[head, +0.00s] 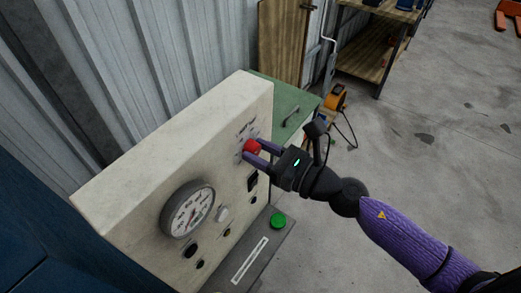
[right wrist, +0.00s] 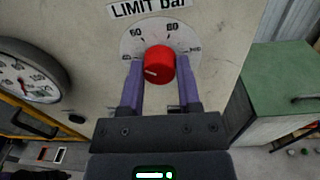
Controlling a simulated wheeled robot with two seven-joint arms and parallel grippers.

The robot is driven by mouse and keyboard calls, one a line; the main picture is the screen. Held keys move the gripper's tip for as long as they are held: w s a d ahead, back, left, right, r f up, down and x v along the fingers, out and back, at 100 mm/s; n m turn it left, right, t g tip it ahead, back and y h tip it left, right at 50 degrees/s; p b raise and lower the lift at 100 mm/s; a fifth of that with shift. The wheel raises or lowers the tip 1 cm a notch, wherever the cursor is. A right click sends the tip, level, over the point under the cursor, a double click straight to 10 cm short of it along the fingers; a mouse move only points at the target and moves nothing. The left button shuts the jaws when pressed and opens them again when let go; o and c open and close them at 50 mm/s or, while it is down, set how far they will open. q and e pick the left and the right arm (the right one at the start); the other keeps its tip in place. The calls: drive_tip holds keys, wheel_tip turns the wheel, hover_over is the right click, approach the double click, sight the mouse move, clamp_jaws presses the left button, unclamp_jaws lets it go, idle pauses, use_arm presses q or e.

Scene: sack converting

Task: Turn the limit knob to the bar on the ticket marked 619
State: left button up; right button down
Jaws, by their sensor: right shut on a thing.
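The red limit knob (head: 251,146) is on the upper right of the cream panel's face. In the right wrist view the knob (right wrist: 160,62) sits on a round dial under a "LIMIT bar" label (right wrist: 150,8). Its white mark points to the lower left, near the low end of the scale. My right gripper (head: 254,151) is shut on the knob, one purple finger on each side. No ticket marked 619 can be made out in either view. My left gripper is not in view.
The cream panel (head: 130,165) carries a round gauge (head: 187,210) left of the knob and small dark controls below. A green button (head: 278,220) is on the dark ledge at its foot. A green cabinet (head: 290,92) stands behind. The floor at right is open.

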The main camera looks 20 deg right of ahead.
drive_tip(key=shift+f, duration=0.1)
drive_tip(key=shift+c, duration=1.5)
unclamp_jaws()
drive_tip(key=b+v, duration=0.5)
drive_tip(key=v, duration=0.5)
